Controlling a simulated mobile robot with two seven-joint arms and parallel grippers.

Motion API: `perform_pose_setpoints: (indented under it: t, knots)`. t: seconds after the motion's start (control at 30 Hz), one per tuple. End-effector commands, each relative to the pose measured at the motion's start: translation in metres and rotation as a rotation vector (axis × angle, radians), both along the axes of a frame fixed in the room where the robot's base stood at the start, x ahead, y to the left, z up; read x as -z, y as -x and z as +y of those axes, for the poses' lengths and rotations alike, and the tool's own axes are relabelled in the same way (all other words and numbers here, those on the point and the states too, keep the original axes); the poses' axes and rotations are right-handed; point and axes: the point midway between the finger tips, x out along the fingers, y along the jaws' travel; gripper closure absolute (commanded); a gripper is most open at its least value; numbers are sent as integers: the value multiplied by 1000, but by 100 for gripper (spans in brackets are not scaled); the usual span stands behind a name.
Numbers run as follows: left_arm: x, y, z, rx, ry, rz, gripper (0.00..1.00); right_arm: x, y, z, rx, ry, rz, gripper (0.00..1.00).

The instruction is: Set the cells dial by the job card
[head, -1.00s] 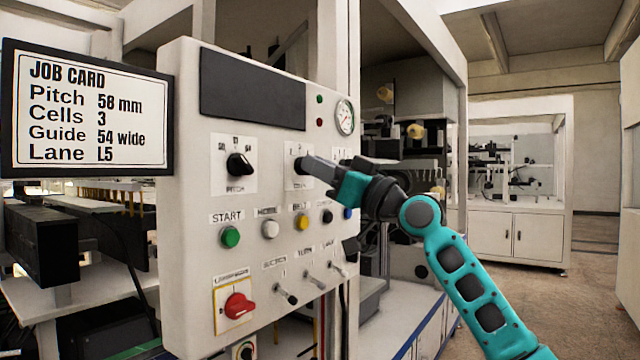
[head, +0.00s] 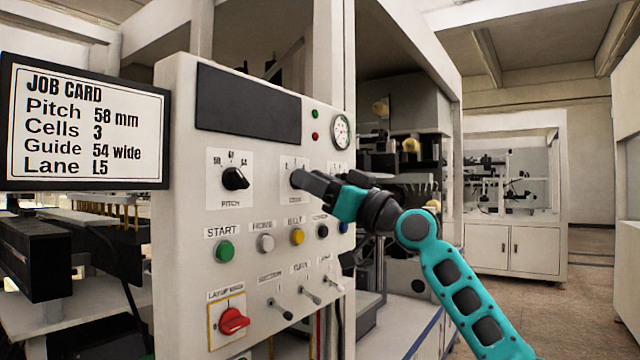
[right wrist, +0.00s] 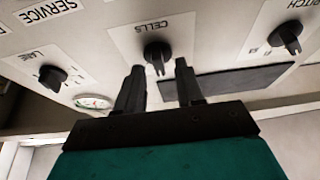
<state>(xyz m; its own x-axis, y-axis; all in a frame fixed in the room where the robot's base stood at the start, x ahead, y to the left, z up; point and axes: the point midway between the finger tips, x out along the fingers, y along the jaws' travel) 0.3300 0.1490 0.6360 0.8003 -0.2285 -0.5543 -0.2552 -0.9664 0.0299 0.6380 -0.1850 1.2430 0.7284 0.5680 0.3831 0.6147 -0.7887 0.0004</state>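The job card (head: 84,121) at the left reads Pitch 58 mm, Cells 3, Guide 54 wide, Lane L5. The cells dial (head: 296,179) is a black knob on a white plate in the panel's upper middle, partly hidden by my right gripper. My right gripper (head: 306,183) reaches it from the right. In the right wrist view the cells dial (right wrist: 157,54) shows between and just beyond the two spread fingertips of my right gripper (right wrist: 159,66), with gaps on both sides. I cannot tell which number the knob points to. My left gripper is not in view.
The pitch dial (head: 235,179) sits left of the cells dial, and the lane dial (right wrist: 52,77) shows in the right wrist view. Buttons, including green START (head: 225,251), toggle switches and a red rotary switch (head: 233,320) lie below. A gauge (head: 341,132) is at the upper right.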

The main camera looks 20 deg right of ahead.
Motion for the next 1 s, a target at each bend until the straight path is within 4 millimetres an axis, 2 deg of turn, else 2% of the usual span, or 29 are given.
perform_pose_setpoints:
  t: [0.23, 0.5, 0.7, 1.0]
  knots:
    - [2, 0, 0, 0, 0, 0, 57, 11, 16, -14, 1, 2, 2, 63]
    - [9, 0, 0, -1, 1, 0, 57, 35, 60, -48, 3, 3, 2, 63]
    - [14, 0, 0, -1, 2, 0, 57, 47, 84, -66, 2, 1, 2, 63]
    - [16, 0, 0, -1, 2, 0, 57, 49, 94, -74, 0, 0, 0, 63]
